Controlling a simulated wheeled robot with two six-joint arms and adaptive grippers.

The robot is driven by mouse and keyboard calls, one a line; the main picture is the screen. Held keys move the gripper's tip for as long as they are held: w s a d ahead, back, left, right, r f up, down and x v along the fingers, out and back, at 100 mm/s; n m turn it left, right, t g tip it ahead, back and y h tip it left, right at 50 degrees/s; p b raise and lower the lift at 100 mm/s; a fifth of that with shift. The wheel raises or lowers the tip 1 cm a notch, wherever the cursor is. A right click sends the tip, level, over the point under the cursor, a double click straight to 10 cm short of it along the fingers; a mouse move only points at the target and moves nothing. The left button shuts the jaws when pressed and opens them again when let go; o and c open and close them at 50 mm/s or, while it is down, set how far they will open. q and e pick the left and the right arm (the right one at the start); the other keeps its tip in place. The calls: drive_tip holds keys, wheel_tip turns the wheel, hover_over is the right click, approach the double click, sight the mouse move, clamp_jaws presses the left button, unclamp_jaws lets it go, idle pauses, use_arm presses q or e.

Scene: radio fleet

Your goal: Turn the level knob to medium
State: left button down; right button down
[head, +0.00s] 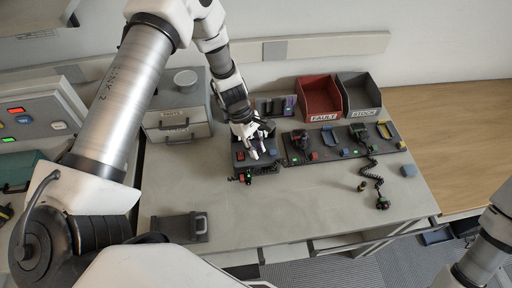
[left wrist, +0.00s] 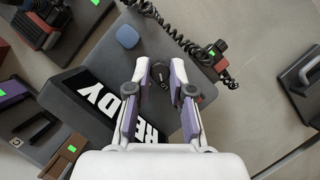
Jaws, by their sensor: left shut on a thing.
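The dark level knob (left wrist: 160,76) stands on a grey box (left wrist: 80,105) with a black and white READY sign, seen in the left wrist view. My left gripper (left wrist: 161,82) is shut on the knob, one finger on each side of it. In the head view my left gripper (head: 257,152) points down onto the grey box at the back of the bench, and its fingers hide the knob there. The setting the knob points to cannot be read. My right gripper is out of view; only part of the right arm shows at the lower right.
A red FAULT bin (head: 321,98) and a grey STOCK bin (head: 359,95) stand behind a dark tray (head: 330,153) with handsets. A coiled cord (head: 372,175) trails forward. Grey drawers (head: 178,124) stand left of my gripper. The bench's front middle is clear.

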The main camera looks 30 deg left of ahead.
use_arm(q)
drive_tip(key=shift+s+f, duration=0.1)
drive_tip(key=shift+f, duration=0.05)
drive_tip(key=shift+m+g, duration=0.5)
drive_tip(key=shift+m, duration=0.6)
drive_tip(key=shift+f+m+g+y, duration=0.1)
drive_tip(key=shift+m+g+y, duration=0.2)
drive_tip(key=shift+m, duration=0.6)
drive_tip(key=m+g+y+b, duration=0.1)
drive_tip(key=m+b, duration=0.1)
drive_tip(key=m, duration=0.2)
drive_tip(key=shift+w+d, duration=0.1)
drive_tip(key=shift+w, duration=0.1)
drive_tip(key=shift+m+g+y+b, duration=0.35)
drive_tip(key=shift+m+g+y, duration=0.15)
drive_tip(key=shift+m, duration=1.2)
drive_tip(key=c, duration=1)
unclamp_jaws()
drive_tip(key=shift+w, duration=0.1)
drive_tip(key=shift+c, duration=0.2)
drive_tip(key=shift+w, duration=0.1)
